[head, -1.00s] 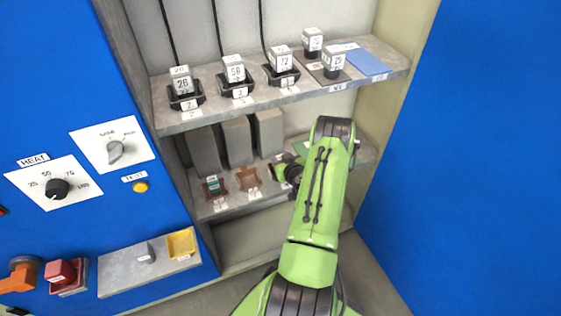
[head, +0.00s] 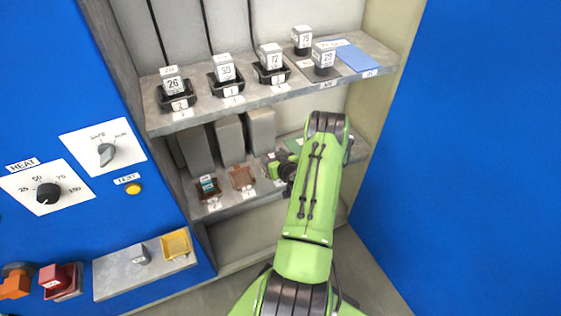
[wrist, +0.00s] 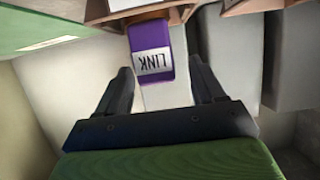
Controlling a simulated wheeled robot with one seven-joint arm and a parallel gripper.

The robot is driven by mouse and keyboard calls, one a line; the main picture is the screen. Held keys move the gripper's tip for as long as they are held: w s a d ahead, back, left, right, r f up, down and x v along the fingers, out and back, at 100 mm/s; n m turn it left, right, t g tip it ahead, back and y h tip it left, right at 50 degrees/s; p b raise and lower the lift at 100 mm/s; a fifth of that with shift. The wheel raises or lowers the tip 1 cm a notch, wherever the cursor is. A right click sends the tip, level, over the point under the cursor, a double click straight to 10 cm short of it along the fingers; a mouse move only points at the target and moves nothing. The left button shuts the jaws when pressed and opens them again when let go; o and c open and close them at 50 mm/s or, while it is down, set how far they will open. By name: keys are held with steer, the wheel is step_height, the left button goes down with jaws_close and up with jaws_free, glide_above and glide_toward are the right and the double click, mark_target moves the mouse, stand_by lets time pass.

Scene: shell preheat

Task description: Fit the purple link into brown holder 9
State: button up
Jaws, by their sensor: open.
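The purple link (wrist: 152,48) has a white label reading LINK, which appears upside down in the wrist view. Its upper end in that view meets a brown holder (wrist: 140,14) with a white plate. I cannot tell how deep it sits, and the holder's number is not readable. My gripper (wrist: 160,66) is open, one finger on each side of the link's lower end, with gaps visible. In the head view my gripper (head: 284,167) is at the lower shelf, right of an empty brown holder (head: 241,178). The purple link is hidden there.
A brown holder with a teal piece (head: 207,187) stands farther left on the lower shelf (head: 225,204). Grey blocks (head: 230,140) stand behind. A green mat (head: 294,144) lies to the right.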

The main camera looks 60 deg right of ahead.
steer(key=v, duration=1.1)
steer(key=w+a+r+n+t+y, duration=0.1)
steer(key=w+a+r+n+y, duration=0.6)
steer(key=w+a, duration=0.35)
steer(key=a+r+n+g+y, duration=0.2)
steer(key=a+r, duration=0.2)
steer(key=a, duration=0.5)
steer(key=a+r+n+g+y, duration=0.2)
steer(key=a+r+g, duration=0.15)
steer(key=a, duration=0.45)
steer(key=s+a+r+m+g+h, duration=0.1)
steer(key=s+a+r+m+h, duration=0.1)
steer(key=s+r, duration=0.3)
steer(key=s+a+r+m+h, duration=0.2)
steer(key=s+a+r, duration=0.3)
steer(key=s, duration=0.8)
steer(key=shift+s+r+m+g, duration=0.25)
steer(key=shift+r+m+g, duration=0.1)
steer(key=shift+r+m, duration=0.2)
steer(key=shift+a, duration=0.1)
